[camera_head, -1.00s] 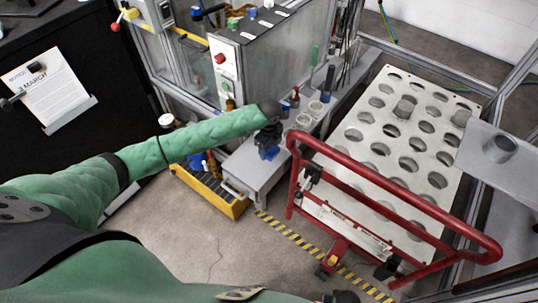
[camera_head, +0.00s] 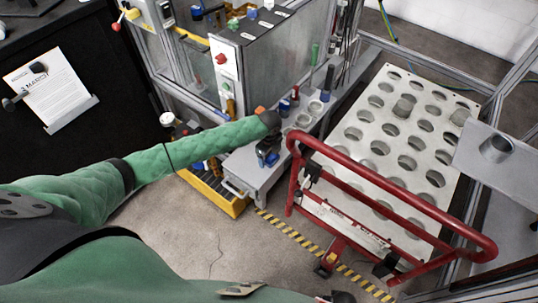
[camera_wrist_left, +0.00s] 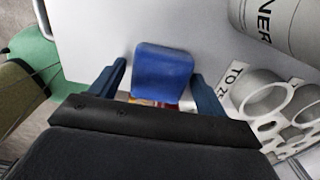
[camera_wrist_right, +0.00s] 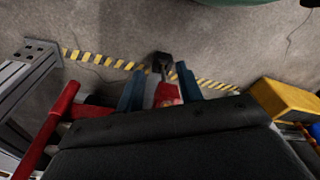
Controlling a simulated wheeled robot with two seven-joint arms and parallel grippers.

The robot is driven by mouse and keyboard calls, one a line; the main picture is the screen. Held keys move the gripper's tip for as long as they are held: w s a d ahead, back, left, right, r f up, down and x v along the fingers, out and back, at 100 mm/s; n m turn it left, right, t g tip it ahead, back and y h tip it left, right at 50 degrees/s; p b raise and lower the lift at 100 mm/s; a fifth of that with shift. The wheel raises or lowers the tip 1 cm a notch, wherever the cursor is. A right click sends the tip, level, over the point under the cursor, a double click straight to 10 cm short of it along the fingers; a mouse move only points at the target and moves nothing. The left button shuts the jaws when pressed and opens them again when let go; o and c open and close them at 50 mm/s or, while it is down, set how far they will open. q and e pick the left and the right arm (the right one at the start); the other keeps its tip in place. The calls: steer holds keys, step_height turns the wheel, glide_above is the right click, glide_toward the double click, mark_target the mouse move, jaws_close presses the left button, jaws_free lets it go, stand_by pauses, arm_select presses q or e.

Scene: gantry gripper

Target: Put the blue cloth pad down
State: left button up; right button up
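The blue cloth pad (camera_wrist_left: 163,72) lies on a light grey bench top in the left wrist view, just beyond and between my left fingertips. It also shows as a small blue patch under the gripper in the head view (camera_head: 271,160). My left gripper (camera_wrist_left: 160,82) is open, with a finger on each side of the pad; a gap shows on the left, and on the right I cannot tell if it touches. My right gripper (camera_wrist_right: 159,85) is open and empty, above the floor near a red trolley part.
The grey bench (camera_head: 252,174) carries cups and bottles close to my left gripper. A red trolley frame (camera_head: 400,195) and a white plate with round holes (camera_head: 398,140) stand to the right. A yellow tray (camera_head: 215,192) sits left of the bench.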

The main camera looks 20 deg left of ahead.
arm_select(q)
steer(key=shift+r, duration=0.1)
steer(key=shift+r, duration=0.25)
step_height(320, 180, up, 12)
steer(key=b, duration=0.2)
steer(key=shift+f+b, duration=0.2)
steer(key=shift+b, duration=0.2)
arm_select(e)
step_height(320, 180, up, 8)
steer(key=w+a, duration=0.1)
steer(key=shift+w+a, duration=0.35)
steer(key=shift+a, duration=0.05)
